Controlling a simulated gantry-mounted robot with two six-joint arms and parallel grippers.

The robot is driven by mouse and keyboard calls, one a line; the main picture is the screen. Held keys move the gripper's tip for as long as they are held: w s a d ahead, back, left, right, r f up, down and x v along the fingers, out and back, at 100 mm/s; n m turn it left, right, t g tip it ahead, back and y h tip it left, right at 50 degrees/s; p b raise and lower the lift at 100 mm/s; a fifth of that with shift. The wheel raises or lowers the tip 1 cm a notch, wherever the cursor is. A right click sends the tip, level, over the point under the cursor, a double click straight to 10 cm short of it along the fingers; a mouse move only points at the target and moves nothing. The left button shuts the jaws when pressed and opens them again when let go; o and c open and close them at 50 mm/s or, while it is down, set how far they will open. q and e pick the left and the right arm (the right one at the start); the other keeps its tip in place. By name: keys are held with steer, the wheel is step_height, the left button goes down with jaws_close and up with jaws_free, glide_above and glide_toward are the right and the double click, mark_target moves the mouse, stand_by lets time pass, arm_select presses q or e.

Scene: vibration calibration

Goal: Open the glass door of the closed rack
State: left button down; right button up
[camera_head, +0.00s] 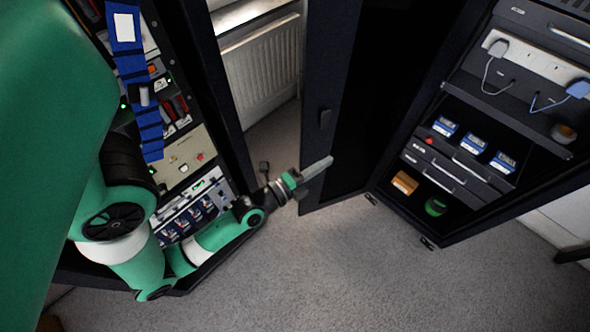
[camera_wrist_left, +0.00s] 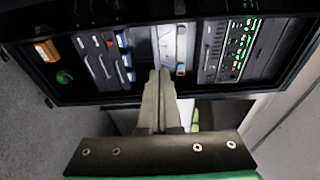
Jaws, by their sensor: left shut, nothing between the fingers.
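My left gripper (camera_head: 328,162) is shut and empty, its fingers pointing right across the lower part of a dark door frame (camera_head: 338,60) in the head view. I cannot tell whether it touches the frame. In the left wrist view the shut fingers (camera_wrist_left: 163,75) overlap the rack's shelves (camera_wrist_left: 110,70). The left rack (camera_head: 222,75) is partly covered by my arm; whether glass covers its front is unclear. My right gripper is out of view.
A white radiator (camera_head: 265,65) stands behind, between the racks. Grey carpet (camera_head: 320,275) is clear in front. The right rack holds a power strip (camera_head: 535,60), several blue-labelled meters, an orange box (camera_head: 404,183) and a green roll (camera_head: 435,207). Blue straps (camera_head: 135,85) hang by the left rack.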

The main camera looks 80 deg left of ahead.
arm_select(q)
steer(key=s+b, duration=0.6)
steer(key=s, duration=0.3)
stand_by(0.4)
